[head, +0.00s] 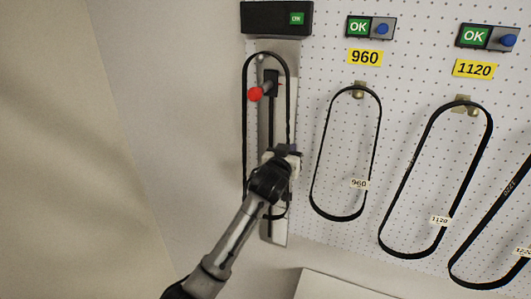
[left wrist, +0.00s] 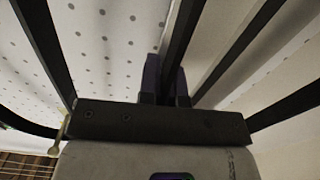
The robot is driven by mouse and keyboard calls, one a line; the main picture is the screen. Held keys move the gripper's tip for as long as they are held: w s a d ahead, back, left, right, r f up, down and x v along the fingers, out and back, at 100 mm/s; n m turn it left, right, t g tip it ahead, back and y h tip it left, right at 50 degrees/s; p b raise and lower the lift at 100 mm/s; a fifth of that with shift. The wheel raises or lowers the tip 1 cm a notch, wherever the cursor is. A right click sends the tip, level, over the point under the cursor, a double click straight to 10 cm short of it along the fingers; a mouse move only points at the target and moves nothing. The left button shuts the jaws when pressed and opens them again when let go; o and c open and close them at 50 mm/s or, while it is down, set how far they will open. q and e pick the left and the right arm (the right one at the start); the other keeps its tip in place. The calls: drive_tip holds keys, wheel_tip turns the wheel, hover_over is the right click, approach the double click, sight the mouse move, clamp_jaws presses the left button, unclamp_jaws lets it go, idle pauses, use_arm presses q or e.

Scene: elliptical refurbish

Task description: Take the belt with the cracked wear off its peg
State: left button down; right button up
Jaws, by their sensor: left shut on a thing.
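A black looped belt (head: 245,125) hangs around the tall fixture (head: 274,232) at the left of the pegboard. My left gripper (head: 284,156) is at the belt's right strand, about halfway down. In the left wrist view its two fingers (left wrist: 165,88) are shut on a dark strip (left wrist: 184,35), which looks like that strand. Three more belts hang to the right: the 960 belt (head: 313,165), the 1120 belt (head: 408,165) and a third, partly cut off (head: 485,229). Cracks cannot be made out on any belt. My right gripper is not in view.
OK panels (head: 370,27) and (head: 487,38) sit above the pegs. A pale surface (head: 335,287) lies below. The wall at left is clear.

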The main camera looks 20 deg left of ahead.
sight(294, 125)
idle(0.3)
use_arm(q)
drive_tip(key=r+b, duration=0.1)
drive_tip(key=r, duration=0.2)
drive_tip(key=r+b, duration=0.1)
drive_tip(key=r, duration=0.2)
drive_tip(key=shift+s+r, duration=0.2)
drive_tip(key=shift+r, duration=0.1)
drive_tip(key=shift+s+r, duration=0.15)
drive_tip(key=shift+s, duration=0.2)
drive_tip(key=s+b, duration=0.3)
drive_tip(key=s, duration=1.6)
drive_tip(key=shift+d+b, duration=0.3)
drive_tip(key=shift+b, duration=0.1)
